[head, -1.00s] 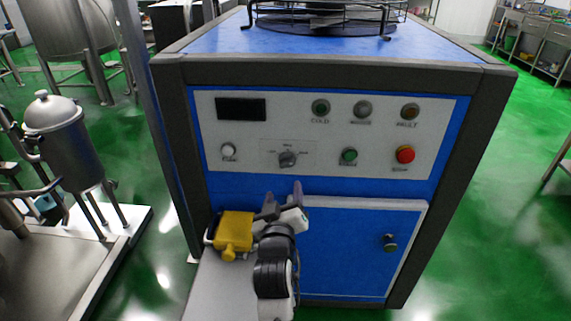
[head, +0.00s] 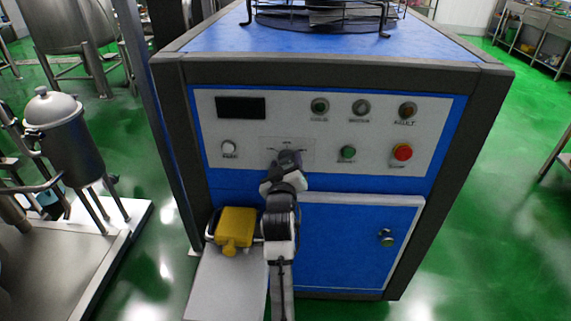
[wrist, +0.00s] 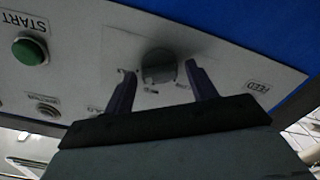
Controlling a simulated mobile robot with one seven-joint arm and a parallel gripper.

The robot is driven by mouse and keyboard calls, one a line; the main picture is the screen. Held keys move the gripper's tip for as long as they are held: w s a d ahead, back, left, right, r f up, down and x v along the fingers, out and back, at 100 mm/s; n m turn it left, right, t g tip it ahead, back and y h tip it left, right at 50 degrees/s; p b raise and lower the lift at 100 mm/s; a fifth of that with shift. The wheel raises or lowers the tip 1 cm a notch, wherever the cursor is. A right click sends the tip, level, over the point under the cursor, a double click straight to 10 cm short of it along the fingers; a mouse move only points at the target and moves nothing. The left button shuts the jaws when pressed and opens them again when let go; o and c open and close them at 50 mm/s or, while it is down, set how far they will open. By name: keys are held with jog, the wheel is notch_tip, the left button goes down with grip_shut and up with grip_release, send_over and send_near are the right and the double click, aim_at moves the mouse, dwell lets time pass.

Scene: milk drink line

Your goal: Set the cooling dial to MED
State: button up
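The cooling dial (wrist: 159,66) is a dark round knob on the light control panel, seen upside down in the wrist view. My gripper (wrist: 161,72) is open, with one finger on each side of the dial.
The panel (head: 240,180) also bears a green button (head: 348,152), a red stop button (head: 403,152), a white button (head: 229,147), several lamps and a dark display (head: 241,108). A yellow object (head: 235,228) rests on a grey surface left of my arm.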

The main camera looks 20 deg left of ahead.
jog(key=c, duration=0.9)
jog(key=shift+o, duration=0.2)
jog(key=shift+n+p, duration=0.3)
jog(key=n+p, duration=0.2)
jog(key=shift+r+n, duration=0.15)
jog(key=shift+n, duration=0.25)
jog(key=n+p, duration=0.1)
jog(key=n, duration=0.1)
jog(key=shift+n+p, duration=0.3)
jog(key=shift+n, duration=0.1)
jog(key=n+p, duration=0.3)
jog(key=n, duration=0.2)
jog(key=shift+p, duration=0.3)
jog(key=shift+n, duration=0.4)
